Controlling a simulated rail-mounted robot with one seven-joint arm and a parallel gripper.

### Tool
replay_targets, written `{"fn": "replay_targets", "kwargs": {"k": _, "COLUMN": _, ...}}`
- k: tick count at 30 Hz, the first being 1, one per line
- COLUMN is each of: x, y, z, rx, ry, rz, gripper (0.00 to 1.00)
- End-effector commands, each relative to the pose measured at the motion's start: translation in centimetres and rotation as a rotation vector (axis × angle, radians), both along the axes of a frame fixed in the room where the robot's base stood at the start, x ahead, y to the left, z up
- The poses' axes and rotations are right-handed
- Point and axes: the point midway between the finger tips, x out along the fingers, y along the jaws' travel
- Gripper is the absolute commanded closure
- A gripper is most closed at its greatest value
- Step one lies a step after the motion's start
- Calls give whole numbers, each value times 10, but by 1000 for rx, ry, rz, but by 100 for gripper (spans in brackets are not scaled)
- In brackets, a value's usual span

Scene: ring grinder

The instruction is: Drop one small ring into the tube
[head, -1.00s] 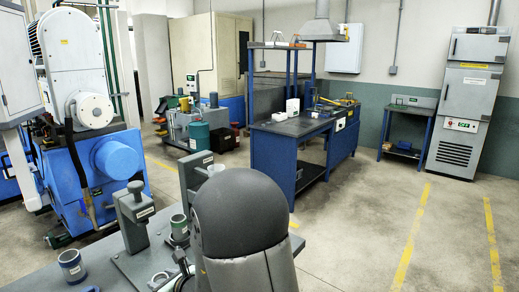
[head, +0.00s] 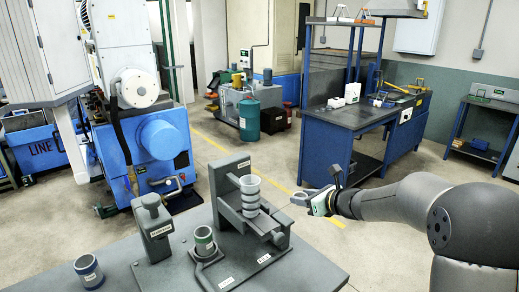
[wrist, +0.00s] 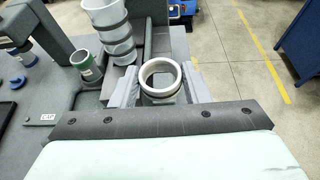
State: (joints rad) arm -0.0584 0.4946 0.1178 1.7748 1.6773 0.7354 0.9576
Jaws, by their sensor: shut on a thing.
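My gripper (head: 312,201) is shut on a small pale grey ring (wrist: 146,78), held between its two fingers in the wrist view. In the head view the ring (head: 299,198) sticks out at the gripper's tip, in the air to the right of the tube. The tube (head: 250,188) is a pale tapered cylinder with dark bands and an open top, standing against a dark grey bracket. It also shows in the wrist view (wrist: 109,20), up and left of the ring and apart from it.
A green-banded cup (head: 204,240) stands on the grey worktable (head: 180,285), and a blue-banded cup (head: 88,272) stands at its left. A grey clamp post (head: 153,228) and the tall bracket (head: 222,178) rise near the tube. Floor shows beyond the table.

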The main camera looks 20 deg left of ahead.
Motion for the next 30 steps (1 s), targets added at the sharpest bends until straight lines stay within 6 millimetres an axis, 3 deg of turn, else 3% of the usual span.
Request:
{"fn": "replay_targets", "kwargs": {"k": 1, "x": 4, "y": 30, "z": 22, "rx": 2, "ry": -6, "rz": 75, "gripper": 86}}
{"fn": "replay_targets", "kwargs": {"k": 6, "x": 9, "y": 102, "z": 64, "rx": 3, "ry": -3, "rz": 258, "gripper": 86}}
{"fn": "replay_targets", "kwargs": {"k": 12, "x": 12, "y": 148, "z": 95, "rx": 2, "ry": -1, "rz": 352, "gripper": 86}}
{"fn": "replay_targets", "kwargs": {"k": 20, "x": 13, "y": 159, "z": 97, "rx": 1, "ry": 1, "rz": 370, "gripper": 86}}
{"fn": "replay_targets", "kwargs": {"k": 30, "x": 13, "y": 159, "z": 69, "rx": 1, "ry": 1, "rz": 369, "gripper": 86}}
